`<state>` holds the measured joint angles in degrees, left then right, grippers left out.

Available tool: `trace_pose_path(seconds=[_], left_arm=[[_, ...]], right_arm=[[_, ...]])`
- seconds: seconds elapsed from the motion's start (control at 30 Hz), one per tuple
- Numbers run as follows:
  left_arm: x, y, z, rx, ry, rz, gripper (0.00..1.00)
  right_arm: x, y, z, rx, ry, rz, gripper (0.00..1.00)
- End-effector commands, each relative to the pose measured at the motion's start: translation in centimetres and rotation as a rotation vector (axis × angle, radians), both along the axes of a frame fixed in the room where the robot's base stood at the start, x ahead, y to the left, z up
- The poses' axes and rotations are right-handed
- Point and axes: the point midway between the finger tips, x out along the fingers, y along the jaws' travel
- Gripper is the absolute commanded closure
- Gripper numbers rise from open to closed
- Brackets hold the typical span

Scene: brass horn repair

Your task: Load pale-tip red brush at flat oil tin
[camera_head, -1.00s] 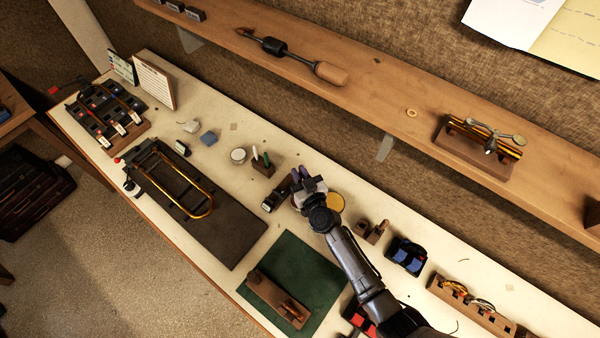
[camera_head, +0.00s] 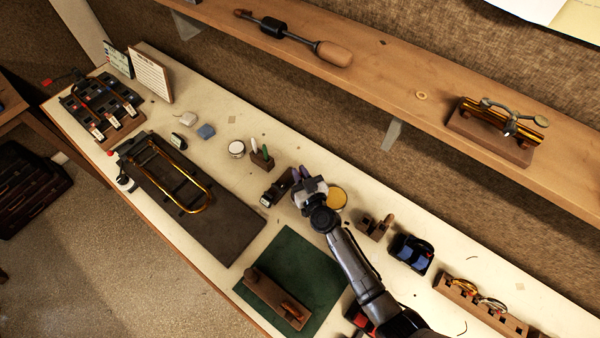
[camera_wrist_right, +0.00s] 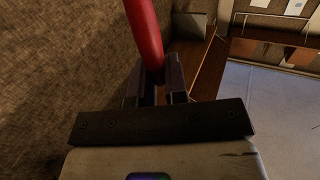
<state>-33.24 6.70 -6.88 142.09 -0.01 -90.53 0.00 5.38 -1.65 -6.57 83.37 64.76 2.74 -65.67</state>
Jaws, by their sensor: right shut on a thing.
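My right gripper (camera_head: 301,178) is over the middle of the bench in the head view. In the right wrist view its fingers (camera_wrist_right: 158,80) are shut on a red brush handle (camera_wrist_right: 146,32), which runs out of the top of the picture. The brush's tip does not show, so I cannot see whether it is pale. A round, flat, yellow-topped tin (camera_head: 337,198) lies just right of the gripper, partly behind it. A round tin with a white top (camera_head: 237,148) stands farther left. I cannot tell which is the oil tin. My left gripper is not in view.
A small holder with coloured sticks (camera_head: 262,156) and a dark block (camera_head: 276,188) stand left of the gripper. A wooden block (camera_head: 375,227) and a blue-black item (camera_head: 411,253) stand right. A green mat (camera_head: 310,262) lies in front. A shelf (camera_head: 390,85) runs behind.

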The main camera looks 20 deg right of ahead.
Motion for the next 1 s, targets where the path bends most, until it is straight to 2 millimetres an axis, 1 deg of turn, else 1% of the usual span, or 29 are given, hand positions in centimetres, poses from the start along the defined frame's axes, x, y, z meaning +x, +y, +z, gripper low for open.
trace_pose_path(seconds=[0.4, 1.0], left_arm=[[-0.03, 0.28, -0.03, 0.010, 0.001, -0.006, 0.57], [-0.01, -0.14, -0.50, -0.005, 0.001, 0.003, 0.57]], right_arm=[[0.00, 0.01, 0.00, 0.000, 0.000, 0.000, 1.00], [0.01, 0.01, -0.56, 0.001, 0.000, 0.000, 1.00]])
